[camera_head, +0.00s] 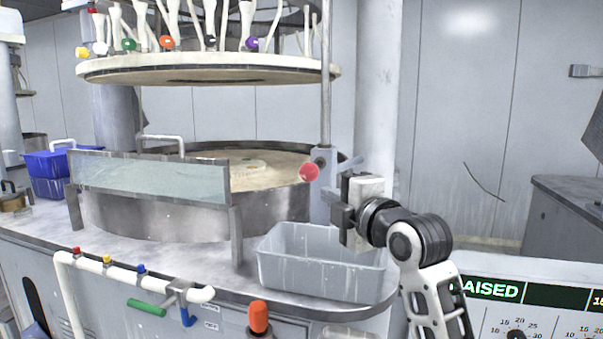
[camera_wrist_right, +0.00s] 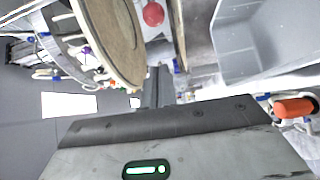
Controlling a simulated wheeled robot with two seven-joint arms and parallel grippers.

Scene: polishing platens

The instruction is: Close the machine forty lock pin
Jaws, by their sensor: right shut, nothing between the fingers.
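A red ball knob (camera_head: 309,172), which looks like the lock pin's handle, sits beside a grey bracket (camera_head: 322,160) at the foot of a vertical rod, at the platen's right edge. The knob also shows at the top of the right wrist view (camera_wrist_right: 153,13). My right gripper (camera_head: 345,190) is just right of the knob, apart from it in the picture. Its fingers are shut and empty, and they show in the right wrist view (camera_wrist_right: 158,85). Whether the pin is in or out cannot be told. My left gripper is not in view.
A grey plastic bin (camera_head: 320,285) stands on the ledge below my right gripper. The raised upper platen (camera_head: 205,70) hangs over the round lower platen. A clear splash guard (camera_head: 150,178) stands in front. An orange knob (camera_head: 258,317) and a display panel (camera_head: 530,292) are nearer.

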